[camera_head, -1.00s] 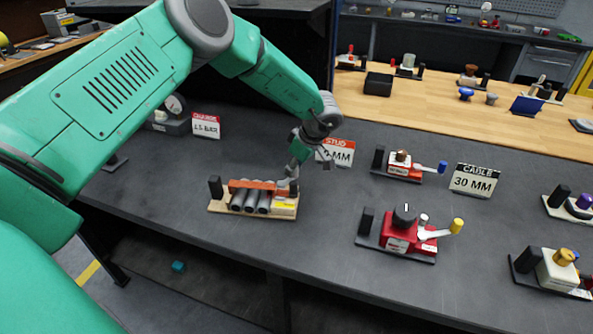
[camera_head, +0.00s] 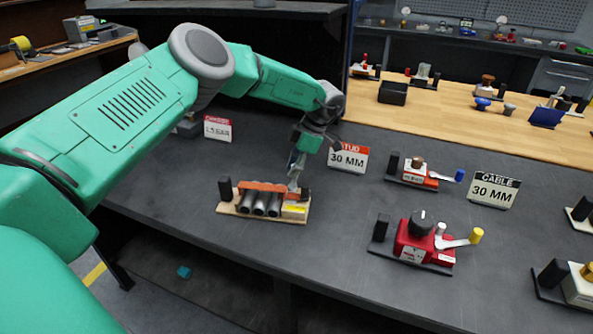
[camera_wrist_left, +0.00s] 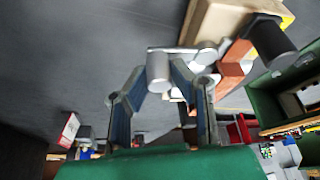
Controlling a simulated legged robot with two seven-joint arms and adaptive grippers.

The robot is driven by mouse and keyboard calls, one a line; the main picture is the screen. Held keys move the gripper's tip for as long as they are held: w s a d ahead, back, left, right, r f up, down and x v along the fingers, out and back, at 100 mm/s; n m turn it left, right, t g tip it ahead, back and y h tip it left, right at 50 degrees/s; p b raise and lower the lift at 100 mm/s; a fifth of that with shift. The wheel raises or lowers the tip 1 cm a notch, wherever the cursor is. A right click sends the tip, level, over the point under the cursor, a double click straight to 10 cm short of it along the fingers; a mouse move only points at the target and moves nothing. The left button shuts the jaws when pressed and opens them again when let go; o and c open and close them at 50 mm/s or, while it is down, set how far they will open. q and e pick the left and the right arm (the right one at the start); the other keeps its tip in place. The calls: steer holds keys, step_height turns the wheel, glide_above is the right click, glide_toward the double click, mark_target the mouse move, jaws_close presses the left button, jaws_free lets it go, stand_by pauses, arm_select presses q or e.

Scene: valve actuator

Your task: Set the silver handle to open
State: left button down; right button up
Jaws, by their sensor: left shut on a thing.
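The valve actuator has a wooden base (camera_head: 230,210), an orange bar (camera_head: 262,187) and grey cylinders (camera_head: 260,204). It stands near the front edge of the bench. Its silver handle rises at its right end. In the left wrist view, the silver handle (camera_wrist_left: 158,72) ends in a cylinder between the two blue-padded fingers. My left gripper (camera_head: 297,162) comes down from above at that end and is shut on the silver handle. The fingers hide part of the handle in the head view. My right gripper is not in view.
A "30 MM" stud sign (camera_head: 348,158) stands just right of my left gripper. A red valve unit (camera_head: 412,243) and a smaller red unit (camera_head: 413,175) stand to the right. The dark bench (camera_head: 340,215) is clear between the wooden base and the red unit.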

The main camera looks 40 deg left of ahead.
arm_select(q)
steer(key=shift+a+n, duration=0.1)
steer(key=shift+n, duration=0.2)
steer(key=c, duration=1.4)
jaws_free()
steer(key=v, duration=1.2)
steer(key=shift+w+a, duration=0.1)
steer(key=shift+f, duration=0.1)
